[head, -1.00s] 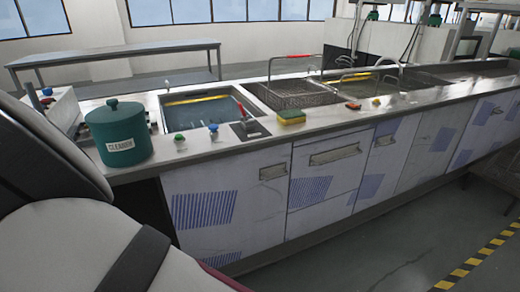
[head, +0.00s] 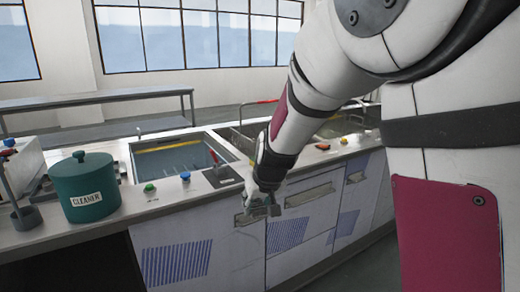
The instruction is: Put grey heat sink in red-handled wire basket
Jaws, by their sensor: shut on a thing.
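My gripper (head: 262,208) hangs at the end of my arm, in front of the cabinet fronts and below the counter's front edge. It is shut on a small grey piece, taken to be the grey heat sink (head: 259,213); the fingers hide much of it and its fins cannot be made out. The red-handled wire basket (head: 262,101) is at the sink behind my arm. Its red handle shows as a thin bar; my arm hides most of the rest. The gripper is apart from the basket, nearer and lower.
A water-filled tank (head: 172,157) is set in the counter left of my arm. A green CLEANER pot (head: 88,188), a green knob (head: 149,188) and a blue knob (head: 185,176) stand near the counter's front edge. A grey bench (head: 100,105) stands behind.

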